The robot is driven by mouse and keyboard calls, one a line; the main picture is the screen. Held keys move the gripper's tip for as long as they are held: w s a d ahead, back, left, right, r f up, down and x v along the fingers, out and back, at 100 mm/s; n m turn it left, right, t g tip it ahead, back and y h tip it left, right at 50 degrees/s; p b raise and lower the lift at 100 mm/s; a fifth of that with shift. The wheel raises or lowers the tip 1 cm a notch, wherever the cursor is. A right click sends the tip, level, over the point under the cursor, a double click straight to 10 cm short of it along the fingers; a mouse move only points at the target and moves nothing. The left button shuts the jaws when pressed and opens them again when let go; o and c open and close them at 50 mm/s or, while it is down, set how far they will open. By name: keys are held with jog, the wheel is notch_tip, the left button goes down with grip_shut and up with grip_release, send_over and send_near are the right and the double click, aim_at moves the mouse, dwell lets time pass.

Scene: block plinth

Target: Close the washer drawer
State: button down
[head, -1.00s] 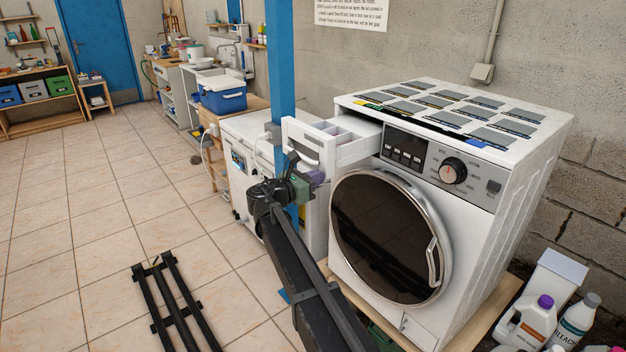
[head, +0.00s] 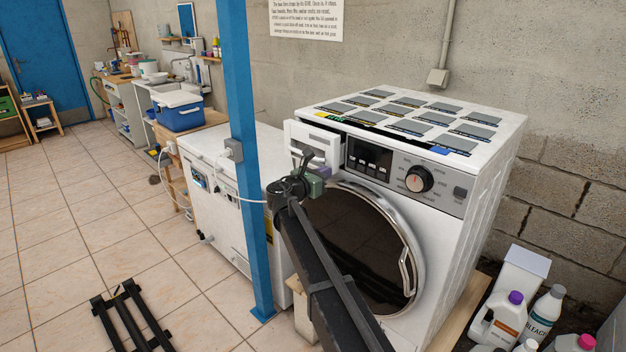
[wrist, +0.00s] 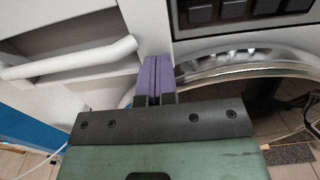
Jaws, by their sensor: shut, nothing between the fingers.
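The white washer (head: 465,230) stands at the right with its round dark door shut. Its drawer (head: 312,138) is at the upper left of the front. In the wrist view the drawer's white handle bar (wrist: 75,60) is at the upper left. My gripper (head: 322,172) is shut and empty at the lower right of the drawer front. In the wrist view its purple fingers (wrist: 158,72) are pressed together right of the handle; I cannot tell whether they touch the front.
A blue post (head: 246,190) stands close left of the washer, in front of a white appliance (head: 205,165). Bottles (head: 508,315) stand on the floor at the lower right. A black rack (head: 128,318) lies at the lower left. Open tiled floor is at the left.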

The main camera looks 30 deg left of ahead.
jog(key=shift+w+d, duration=0.1)
jog(key=shift+w, duration=0.6)
jog(key=shift+s, duration=0.1)
